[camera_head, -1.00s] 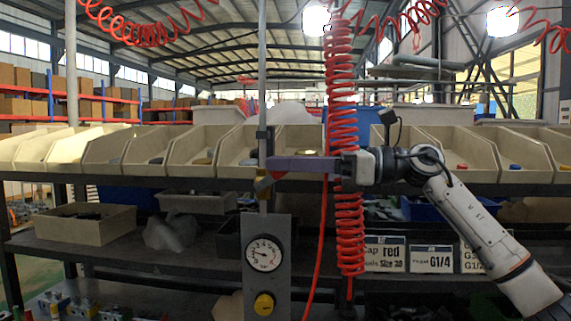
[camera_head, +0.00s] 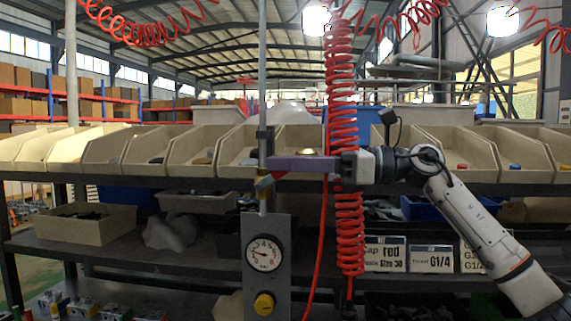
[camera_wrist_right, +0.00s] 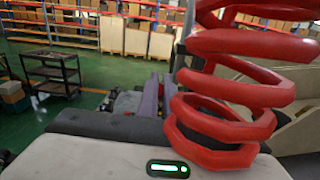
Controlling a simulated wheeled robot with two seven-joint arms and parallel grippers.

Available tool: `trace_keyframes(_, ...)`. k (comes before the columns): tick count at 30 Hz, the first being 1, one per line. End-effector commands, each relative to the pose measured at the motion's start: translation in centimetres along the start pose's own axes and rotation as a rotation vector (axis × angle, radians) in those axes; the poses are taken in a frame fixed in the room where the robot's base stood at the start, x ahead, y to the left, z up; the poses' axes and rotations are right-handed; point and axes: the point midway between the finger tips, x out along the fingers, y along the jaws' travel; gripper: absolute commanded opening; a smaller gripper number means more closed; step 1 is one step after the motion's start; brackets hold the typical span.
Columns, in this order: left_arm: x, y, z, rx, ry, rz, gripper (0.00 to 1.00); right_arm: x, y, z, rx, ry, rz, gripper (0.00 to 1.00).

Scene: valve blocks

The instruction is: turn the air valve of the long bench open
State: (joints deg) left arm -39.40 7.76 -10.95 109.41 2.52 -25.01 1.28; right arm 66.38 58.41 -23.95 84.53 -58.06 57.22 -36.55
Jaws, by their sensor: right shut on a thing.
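The air valve (camera_head: 264,182) sits on the thin vertical pipe, above a grey panel (camera_head: 283,285) with a round gauge (camera_head: 264,253) and a yellow knob (camera_head: 264,304). A small red-orange part of the valve shows just below my fingertips. My right gripper (camera_head: 272,163) reaches in from the right with long purple fingers and is shut on the valve's handle, which the fingers largely hide. In the right wrist view the purple fingers (camera_wrist_right: 159,98) lie close together, and their grip is too small to make out. My left gripper is not in view.
A red coiled hose (camera_head: 341,90) hangs right beside my right wrist and fills much of the right wrist view (camera_wrist_right: 235,90). Beige bins (camera_head: 205,150) line the upper shelf behind. A beige tray (camera_head: 85,225) and label signs (camera_head: 431,259) are on the lower shelf.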

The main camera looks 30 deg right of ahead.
Motion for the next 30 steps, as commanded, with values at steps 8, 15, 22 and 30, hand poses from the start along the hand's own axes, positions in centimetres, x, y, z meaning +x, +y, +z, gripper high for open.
trace_keyframes(8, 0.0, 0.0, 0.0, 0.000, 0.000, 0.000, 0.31, 0.0, 0.0, -0.1, 0.000, 0.002, 0.001, 0.00)
trace_keyframes(15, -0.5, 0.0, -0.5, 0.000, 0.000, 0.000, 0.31, 0.1, 0.0, 0.3, 0.000, 0.019, 0.001, 0.00)
trace_keyframes(22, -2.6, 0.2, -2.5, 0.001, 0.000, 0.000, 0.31, 0.5, 0.0, 1.2, -0.002, 0.117, 0.001, 0.00)
trace_keyframes(30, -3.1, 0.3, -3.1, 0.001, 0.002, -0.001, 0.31, 1.6, 0.0, 1.5, -0.004, 0.313, 0.001, 0.00)
